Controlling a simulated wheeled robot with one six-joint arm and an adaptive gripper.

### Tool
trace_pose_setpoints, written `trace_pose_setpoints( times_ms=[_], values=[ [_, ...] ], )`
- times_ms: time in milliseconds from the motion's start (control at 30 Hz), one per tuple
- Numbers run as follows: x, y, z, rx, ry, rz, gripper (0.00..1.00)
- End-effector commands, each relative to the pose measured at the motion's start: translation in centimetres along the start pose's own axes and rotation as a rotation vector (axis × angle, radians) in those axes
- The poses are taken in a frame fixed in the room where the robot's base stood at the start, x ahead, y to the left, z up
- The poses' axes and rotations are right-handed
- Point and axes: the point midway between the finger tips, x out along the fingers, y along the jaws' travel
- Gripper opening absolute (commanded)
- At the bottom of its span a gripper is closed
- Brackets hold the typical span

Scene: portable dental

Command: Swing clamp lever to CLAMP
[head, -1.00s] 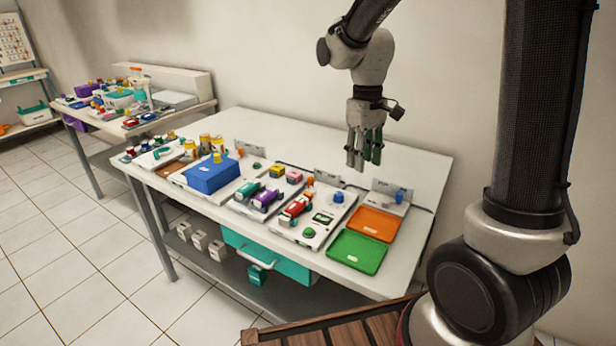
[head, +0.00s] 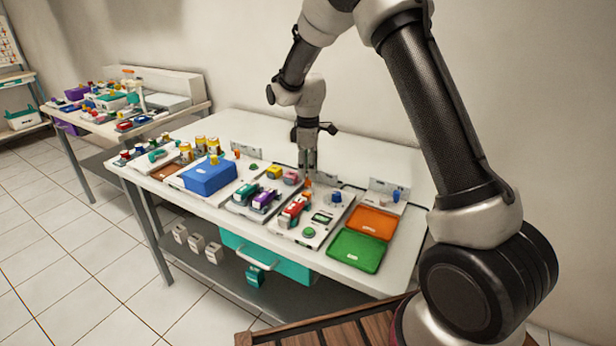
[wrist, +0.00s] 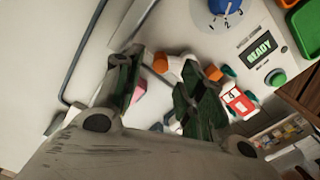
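The red and white device (head: 294,212) sits on a white panel unit on the table; it also shows in the wrist view (wrist: 238,102). An orange-tipped part, apparently the clamp lever (wrist: 162,64), lies between the fingers in the wrist view. In the head view my gripper hides most of it. My gripper (head: 307,178) points down just behind the red device. In the wrist view my gripper (wrist: 162,85) has its two dark-green-padded fingers apart. I cannot tell whether either finger touches the orange part. No CLAMP marking is readable.
A green tray (head: 357,250) and an orange tray (head: 377,221) lie right. A blue box (head: 208,178) and coloured blocks stand left. The table's back strip is mostly clear.

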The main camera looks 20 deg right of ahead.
Motion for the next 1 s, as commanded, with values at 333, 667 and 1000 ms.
trace_pose_setpoints(
  times_ms=[333, 667, 1000],
  values=[
    [3.1, 0.0, 0.0, 0.002, 0.000, 0.000, 0.40],
    [3.1, 0.0, 0.0, 0.002, 0.000, 0.000, 0.16],
    [3.1, 0.0, 0.1, 0.009, 0.000, 0.000, 0.00]
  ],
)
